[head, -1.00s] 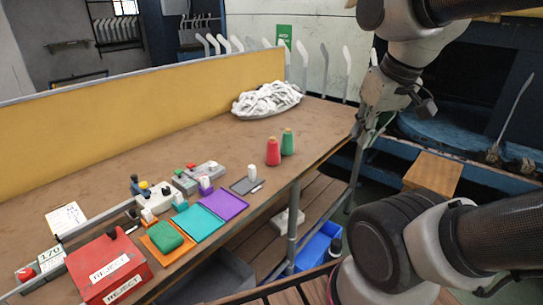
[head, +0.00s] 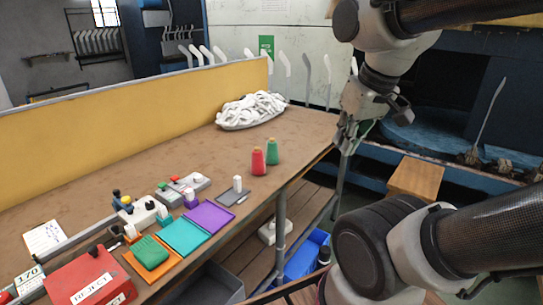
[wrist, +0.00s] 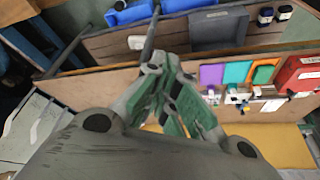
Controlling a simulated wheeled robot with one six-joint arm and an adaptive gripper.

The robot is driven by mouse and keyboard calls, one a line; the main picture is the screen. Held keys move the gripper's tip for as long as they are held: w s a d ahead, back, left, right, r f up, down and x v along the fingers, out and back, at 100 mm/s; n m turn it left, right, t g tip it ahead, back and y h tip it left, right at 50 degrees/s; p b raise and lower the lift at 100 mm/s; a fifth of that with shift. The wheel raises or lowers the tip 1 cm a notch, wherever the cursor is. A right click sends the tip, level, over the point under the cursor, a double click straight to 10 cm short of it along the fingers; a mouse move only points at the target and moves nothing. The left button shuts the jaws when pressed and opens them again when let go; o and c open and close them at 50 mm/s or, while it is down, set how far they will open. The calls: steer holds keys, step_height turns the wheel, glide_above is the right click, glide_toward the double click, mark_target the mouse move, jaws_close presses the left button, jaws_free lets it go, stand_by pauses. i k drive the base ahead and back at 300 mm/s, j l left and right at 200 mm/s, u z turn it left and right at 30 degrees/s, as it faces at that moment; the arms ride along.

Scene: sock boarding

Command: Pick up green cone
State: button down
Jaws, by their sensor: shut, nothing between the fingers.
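The green cone (head: 272,151) stands upright on the brown table (head: 150,165), just right of and slightly behind a red cone (head: 258,162). My gripper (head: 343,150) hangs to the right of the green cone, near the table's right end, with a clear gap between them. In the wrist view my gripper (wrist: 170,128) has its fingers together with nothing between them. I cannot make out the green cone in the wrist view, where the gripper body hides much of the table.
A white sock pile (head: 250,110) lies at the table's far end. A yellow partition (head: 120,125) runs along the back. Purple (head: 210,216), teal (head: 185,237) and orange mats and a red reject box (head: 90,280) sit nearer. The table around the cones is clear.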

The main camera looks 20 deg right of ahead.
mark_target(272, 158)
steer(key=i+l+u, duration=0.1)
steer(key=l, duration=0.25)
steer(key=i+l, duration=0.15)
steer(key=l, duration=0.2)
steer(key=i+l+u, duration=0.15)
steer(key=l, duration=0.2)
steer(key=i+l, duration=0.1)
steer(key=l, duration=0.3)
steer(key=i+l+u, duration=0.15)
steer(key=l, duration=0.2)
